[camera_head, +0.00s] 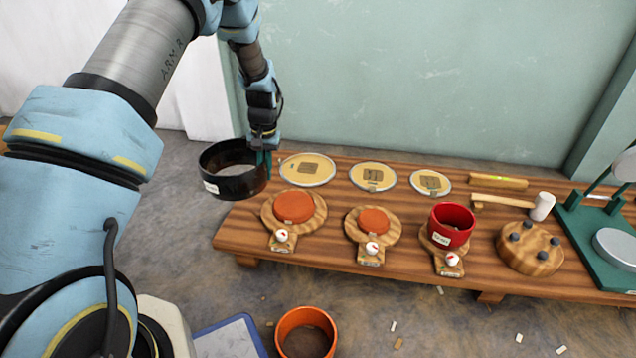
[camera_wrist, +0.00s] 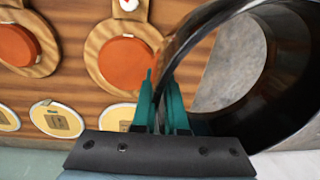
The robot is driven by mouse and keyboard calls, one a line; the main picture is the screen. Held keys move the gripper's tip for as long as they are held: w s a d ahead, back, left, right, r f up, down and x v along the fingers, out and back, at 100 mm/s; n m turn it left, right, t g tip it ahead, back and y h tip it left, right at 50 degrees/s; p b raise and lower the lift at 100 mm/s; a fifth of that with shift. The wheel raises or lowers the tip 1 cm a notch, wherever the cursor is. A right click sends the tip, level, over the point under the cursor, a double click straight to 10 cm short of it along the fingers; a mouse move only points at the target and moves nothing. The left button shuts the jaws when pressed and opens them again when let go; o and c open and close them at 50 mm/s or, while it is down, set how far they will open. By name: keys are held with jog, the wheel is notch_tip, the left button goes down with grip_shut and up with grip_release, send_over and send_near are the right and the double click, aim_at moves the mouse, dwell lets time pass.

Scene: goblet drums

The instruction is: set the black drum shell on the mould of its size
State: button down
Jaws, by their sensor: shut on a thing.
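The black drum shell (camera_head: 234,171) is an open ring with a white label, held in the air off the left end of the low wooden table (camera_head: 330,250). My gripper (camera_head: 264,158) is shut on the shell's wall at its right side. In the wrist view the teal fingers (camera_wrist: 168,105) pinch the rim of the black shell (camera_wrist: 290,70). Two round wooden moulds with orange tops stand bare: a larger left one (camera_head: 294,207) and a smaller middle one (camera_head: 374,221). A third mould (camera_head: 440,250) has a red shell (camera_head: 451,226) on it.
Several round skins lie along the back, the left one (camera_head: 307,170) nearest the shell. A mallet (camera_head: 541,206), a peg block (camera_head: 530,248) and a green press (camera_head: 600,235) stand right. An orange pot (camera_head: 306,335) is on the floor in front.

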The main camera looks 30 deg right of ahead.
jog(key=s+d+f+m+b, duration=0.1)
jog(key=s+d+f, duration=0.15)
jog(key=d, duration=0.45)
jog(key=s+d+f+m, duration=0.2)
jog(key=s+d, duration=0.1)
jog(key=d, duration=0.4)
jog(key=f+b, duration=0.1)
jog(key=f, duration=0.1)
jog(key=f+b, duration=0.4)
jog(key=shift+s+a, duration=0.1)
jog(key=shift+s, duration=0.15)
jog(key=shift+f, duration=1.6)
jog(key=shift+f, duration=0.2)
jog(key=c, duration=0.9)
grip_release()
jog(key=shift+c, duration=0.2)
jog(key=shift+o, duration=0.3)
jog(key=shift+w, duration=0.1)
jog(key=shift+w+a, duration=0.1)
jog(key=shift+a, duration=0.1)
jog(key=shift+r+p, duration=0.1)
jog(key=shift+p, duration=0.2)
